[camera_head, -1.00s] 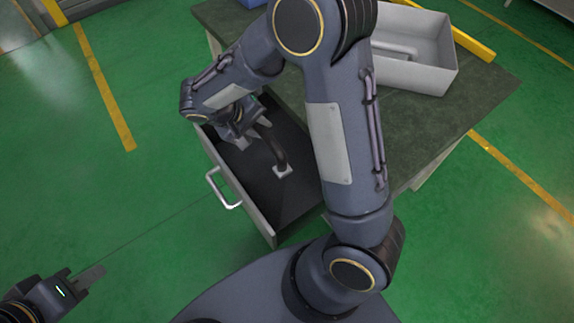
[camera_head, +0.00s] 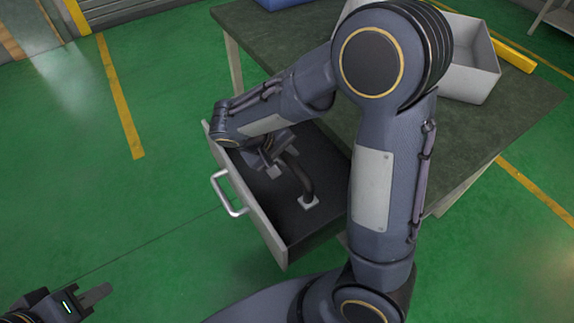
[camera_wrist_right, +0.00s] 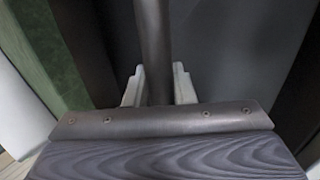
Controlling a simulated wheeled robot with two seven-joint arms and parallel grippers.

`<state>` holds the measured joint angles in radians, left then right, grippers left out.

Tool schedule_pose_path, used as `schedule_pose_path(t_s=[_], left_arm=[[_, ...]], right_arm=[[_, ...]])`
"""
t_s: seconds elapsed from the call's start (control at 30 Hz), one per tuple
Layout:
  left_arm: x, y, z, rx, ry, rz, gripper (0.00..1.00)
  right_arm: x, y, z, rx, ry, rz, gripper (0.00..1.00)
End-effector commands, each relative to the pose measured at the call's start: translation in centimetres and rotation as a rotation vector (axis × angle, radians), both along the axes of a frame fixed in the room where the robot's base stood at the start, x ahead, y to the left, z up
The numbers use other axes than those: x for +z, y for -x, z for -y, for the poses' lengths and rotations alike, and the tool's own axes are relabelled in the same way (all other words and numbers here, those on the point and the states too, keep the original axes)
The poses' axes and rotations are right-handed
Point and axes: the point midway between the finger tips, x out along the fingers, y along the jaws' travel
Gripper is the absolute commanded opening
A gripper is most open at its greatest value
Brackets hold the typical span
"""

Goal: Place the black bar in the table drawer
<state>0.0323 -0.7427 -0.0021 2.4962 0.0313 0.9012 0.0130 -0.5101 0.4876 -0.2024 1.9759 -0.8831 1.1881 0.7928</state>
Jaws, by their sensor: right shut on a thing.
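The black bar (camera_head: 303,178) is a dark curved rod with a pale square end piece, and it is inside the open table drawer (camera_head: 262,222). My right gripper (camera_head: 272,165) is down in the drawer, partly hidden by my forearm. In the right wrist view, the bar (camera_wrist_right: 153,50) runs between the two pale fingers of the right gripper (camera_wrist_right: 158,88), which is shut on it. Whether the bar rests on the drawer floor is hard to tell. My left gripper (camera_head: 97,294) is at the bottom left, far from the drawer, and its finger opening is not clear.
The drawer handle (camera_head: 229,195) sticks out at the left front. The green floor to the left is clear.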

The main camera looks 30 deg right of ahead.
Motion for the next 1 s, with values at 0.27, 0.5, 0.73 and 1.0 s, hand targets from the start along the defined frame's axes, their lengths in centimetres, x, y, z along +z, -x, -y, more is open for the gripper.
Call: schedule_pose_path(t_s=[0.27,0.5,0.73,1.0], left_arm=[[-1.0,0.0,0.0,0.0,0.0,0.0,0.27],[-0.9,0.0,0.0,0.0,0.0,0.0,0.27],[-1.2,0.0,0.0,0.0,0.0,0.0,0.27],[-1.2,0.0,0.0,0.0,0.0,0.0,0.27]], right_arm=[[-3.5,0.0,0.0,0.001,0.001,-0.003,0.0],[-3.5,0.0,0.0,-0.001,0.001,-0.001,0.0],[-3.8,0.0,0.0,-0.001,0.0,-0.001,0.36],[-3.8,0.0,0.0,0.0,0.0,-0.001,0.45]])
